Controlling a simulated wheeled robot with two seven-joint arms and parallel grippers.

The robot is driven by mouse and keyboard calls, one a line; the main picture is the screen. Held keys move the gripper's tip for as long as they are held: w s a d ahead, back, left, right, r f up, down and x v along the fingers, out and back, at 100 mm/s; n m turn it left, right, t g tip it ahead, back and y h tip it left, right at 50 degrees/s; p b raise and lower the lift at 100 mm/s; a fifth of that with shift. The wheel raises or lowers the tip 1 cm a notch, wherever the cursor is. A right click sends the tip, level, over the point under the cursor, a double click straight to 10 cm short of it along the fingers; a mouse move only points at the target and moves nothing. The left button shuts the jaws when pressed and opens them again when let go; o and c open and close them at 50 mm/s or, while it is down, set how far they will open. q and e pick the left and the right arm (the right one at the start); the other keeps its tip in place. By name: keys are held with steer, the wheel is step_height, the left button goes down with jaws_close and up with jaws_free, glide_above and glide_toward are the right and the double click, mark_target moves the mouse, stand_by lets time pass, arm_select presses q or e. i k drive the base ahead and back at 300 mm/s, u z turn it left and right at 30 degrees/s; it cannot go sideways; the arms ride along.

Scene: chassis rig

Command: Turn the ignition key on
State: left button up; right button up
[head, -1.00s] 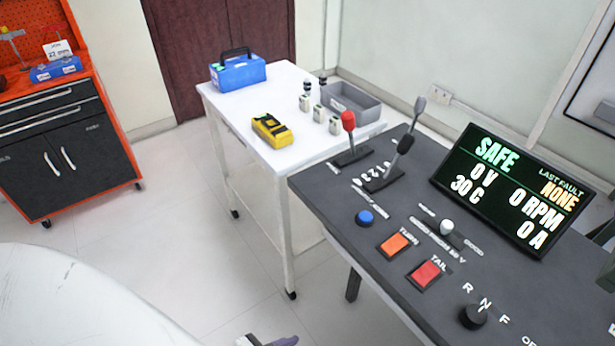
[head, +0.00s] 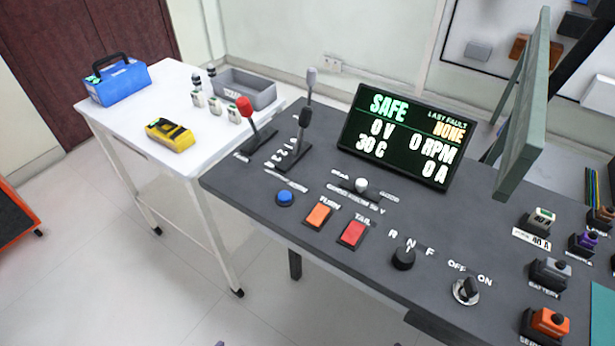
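The ignition key switch (head: 466,291) is at the front right of the dark control panel (head: 330,232). It has a round silver base with a dark key in it, and the labels OFF and ON stand above it. The key's exact angle is hard to tell at this size. The display (head: 401,137) on the panel reads SAFE, 0 V, 30 C, 0 RPM, 0 A and last fault NONE. Neither of my grippers can be made out in the head view.
The R-N-F knob (head: 403,257) stands just left of the key. Right of it are a battery connector (head: 549,273) and an orange connector (head: 550,322). A grey-green upright panel (head: 525,110) rises behind. A white table (head: 130,125) stands left, with open floor in front.

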mark_target(470, 290)
steer(key=z, duration=0.4)
steer(key=k, duration=0.3)
steer(key=z, duration=0.7)
steer(key=i, duration=0.45)
steer(key=k, duration=0.6)
steer(key=i, duration=0.45)
